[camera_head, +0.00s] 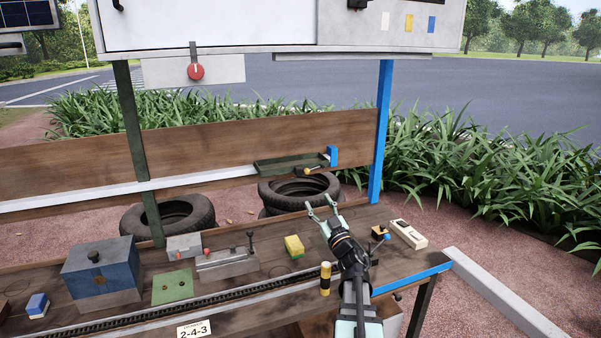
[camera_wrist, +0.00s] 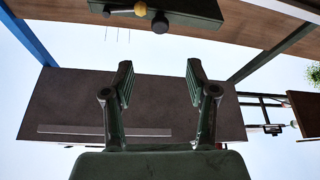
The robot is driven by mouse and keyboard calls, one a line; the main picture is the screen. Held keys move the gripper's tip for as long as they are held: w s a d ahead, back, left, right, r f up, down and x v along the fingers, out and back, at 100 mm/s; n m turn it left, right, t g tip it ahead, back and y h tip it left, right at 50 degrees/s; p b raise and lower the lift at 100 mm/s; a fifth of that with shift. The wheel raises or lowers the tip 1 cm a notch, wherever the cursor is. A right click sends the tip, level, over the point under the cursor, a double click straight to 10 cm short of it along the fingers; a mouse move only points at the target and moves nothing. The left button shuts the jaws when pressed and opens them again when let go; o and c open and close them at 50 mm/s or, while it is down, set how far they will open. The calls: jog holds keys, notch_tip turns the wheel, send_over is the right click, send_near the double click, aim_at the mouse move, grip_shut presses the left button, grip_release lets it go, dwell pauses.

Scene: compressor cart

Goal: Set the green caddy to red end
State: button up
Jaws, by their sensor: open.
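The green caddy (camera_head: 275,170) is a shallow dark green tray at the right end of the white rail (camera_head: 190,178) on the back board. A blue end block (camera_head: 333,156) stands right beside it. No red end shows on the visible rail. A yellow-and-dark handle (camera_head: 312,169) shows at the caddy's front right. My gripper (camera_head: 322,207) is open and empty, below and in front of the caddy, apart from it. In the wrist view the caddy (camera_wrist: 190,14) lies at the top, beyond my open fingers (camera_wrist: 158,82), with a yellow knob (camera_wrist: 141,9) and a dark knob.
The bench carries a blue box (camera_head: 100,275), a green plate (camera_head: 172,287), a grey lever block (camera_head: 228,265) and a yellow-green block (camera_head: 294,246). A red knob (camera_head: 196,72) hangs above. A blue post (camera_head: 381,130) stands right of the caddy; a dark green post (camera_head: 137,150) stands left.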

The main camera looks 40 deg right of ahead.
aim_at(300, 172)
jog(key=p+x, duration=0.2)
jog(key=x, duration=1.3)
jog(key=shift+w+d+p, duration=0.1)
jog(key=shift+p, duration=0.2)
grip_shut()
